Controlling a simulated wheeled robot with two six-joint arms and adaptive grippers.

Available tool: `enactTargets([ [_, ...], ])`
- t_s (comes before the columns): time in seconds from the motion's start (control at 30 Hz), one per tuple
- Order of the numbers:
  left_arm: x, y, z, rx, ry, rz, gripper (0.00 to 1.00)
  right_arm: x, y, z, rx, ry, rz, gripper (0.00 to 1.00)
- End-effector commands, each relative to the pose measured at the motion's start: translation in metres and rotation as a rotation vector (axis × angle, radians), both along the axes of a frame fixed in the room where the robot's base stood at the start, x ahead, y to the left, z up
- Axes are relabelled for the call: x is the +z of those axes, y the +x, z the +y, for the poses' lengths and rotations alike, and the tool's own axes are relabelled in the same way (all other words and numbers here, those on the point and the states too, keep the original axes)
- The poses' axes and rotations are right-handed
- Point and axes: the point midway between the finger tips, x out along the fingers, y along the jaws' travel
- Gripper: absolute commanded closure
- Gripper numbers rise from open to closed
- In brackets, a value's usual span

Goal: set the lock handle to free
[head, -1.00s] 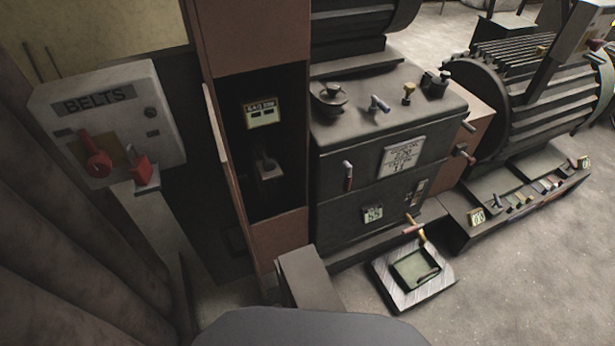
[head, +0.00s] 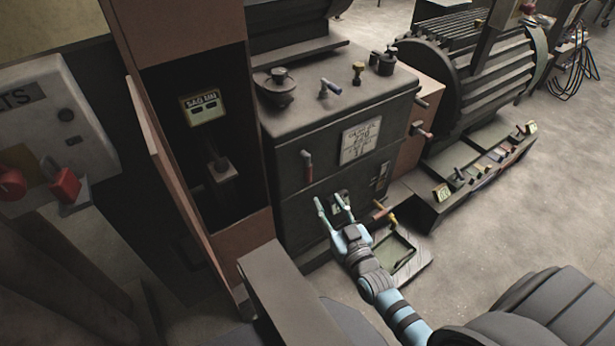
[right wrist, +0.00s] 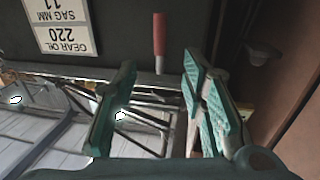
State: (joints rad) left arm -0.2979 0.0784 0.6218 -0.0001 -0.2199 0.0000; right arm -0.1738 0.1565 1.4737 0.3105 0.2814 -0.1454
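A small handle with a red grip (head: 307,165) hangs on the front of the dark machine, left of its white plate; whether it is the lock handle, I cannot tell. In the right wrist view the red grip (right wrist: 159,45) shows beyond the gap between my fingers, with no finger touching it. My right gripper (head: 332,203) is open and empty in front of the machine, below the red grip. Its two green-padded fingers (right wrist: 160,78) stand apart in the wrist view. My left gripper is not in view.
A white plate (head: 360,140) and an orange-brown handle (head: 384,211) are on the machine's right side. A tray (head: 412,262) lies on the floor below. A brown cabinet (head: 180,185) stands close on the left, beside a box with red switches (head: 45,130).

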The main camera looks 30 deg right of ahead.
Motion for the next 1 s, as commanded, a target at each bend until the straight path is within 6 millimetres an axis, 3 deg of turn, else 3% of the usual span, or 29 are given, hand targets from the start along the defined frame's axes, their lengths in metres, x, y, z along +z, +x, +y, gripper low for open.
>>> enactTargets([
  [0.3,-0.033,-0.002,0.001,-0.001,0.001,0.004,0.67,-0.004,0.083,-0.005,0.000,0.001,0.001,0.62],
  [0.5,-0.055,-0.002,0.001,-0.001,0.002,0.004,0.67,-0.006,0.123,-0.007,0.000,0.001,0.005,0.62],
  [0.67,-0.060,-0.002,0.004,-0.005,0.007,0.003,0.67,-0.003,0.135,-0.007,0.000,0.000,0.008,0.62],
  [0.9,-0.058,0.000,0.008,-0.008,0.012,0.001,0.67,-0.001,0.136,-0.008,0.000,0.002,0.009,0.62],
  [1.0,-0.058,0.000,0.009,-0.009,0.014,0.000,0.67,-0.001,0.136,-0.007,0.000,0.001,0.009,0.75],
])
